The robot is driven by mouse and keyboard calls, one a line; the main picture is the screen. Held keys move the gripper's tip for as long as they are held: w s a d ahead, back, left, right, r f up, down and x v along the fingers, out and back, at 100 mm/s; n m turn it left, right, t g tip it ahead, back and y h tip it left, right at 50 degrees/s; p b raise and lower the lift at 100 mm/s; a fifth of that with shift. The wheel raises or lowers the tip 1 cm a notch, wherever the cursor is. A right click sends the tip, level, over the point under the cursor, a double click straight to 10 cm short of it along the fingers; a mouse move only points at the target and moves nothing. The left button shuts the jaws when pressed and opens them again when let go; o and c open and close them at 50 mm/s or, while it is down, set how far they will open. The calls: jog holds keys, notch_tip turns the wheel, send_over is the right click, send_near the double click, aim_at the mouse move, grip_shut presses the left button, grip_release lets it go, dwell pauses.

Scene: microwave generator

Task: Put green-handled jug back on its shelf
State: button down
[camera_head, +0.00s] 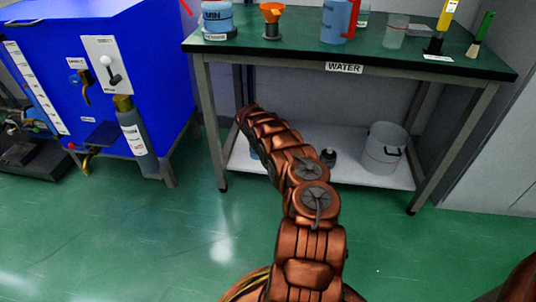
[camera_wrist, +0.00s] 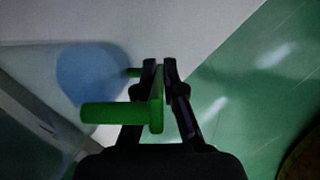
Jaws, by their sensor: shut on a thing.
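The green-handled jug shows in the wrist view as a blurred blue body (camera_wrist: 90,78) with a bright green handle (camera_wrist: 108,113). My gripper (camera_wrist: 162,68) is shut on the upright bar of the green handle, with one black finger on each side. The jug is over the white lower shelf (camera_wrist: 190,30). I cannot tell whether its base touches the shelf. In the head view only a small blue patch (camera_head: 253,151) shows beside my arm at the lower shelf's left end, probably the jug. My arm hides the rest and the gripper there.
A table (camera_head: 290,52) labelled WATER holds a red-handled blue jug (camera_head: 335,20), a clear beaker (camera_head: 396,34), an orange-topped item (camera_head: 271,18) and brushes. On the lower shelf (camera_head: 365,172) stand a grey bucket (camera_head: 383,150) and a small dark item (camera_head: 328,157). A blue machine (camera_head: 150,60) stands left.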

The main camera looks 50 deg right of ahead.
jog(key=c, duration=1.3)
grip_release()
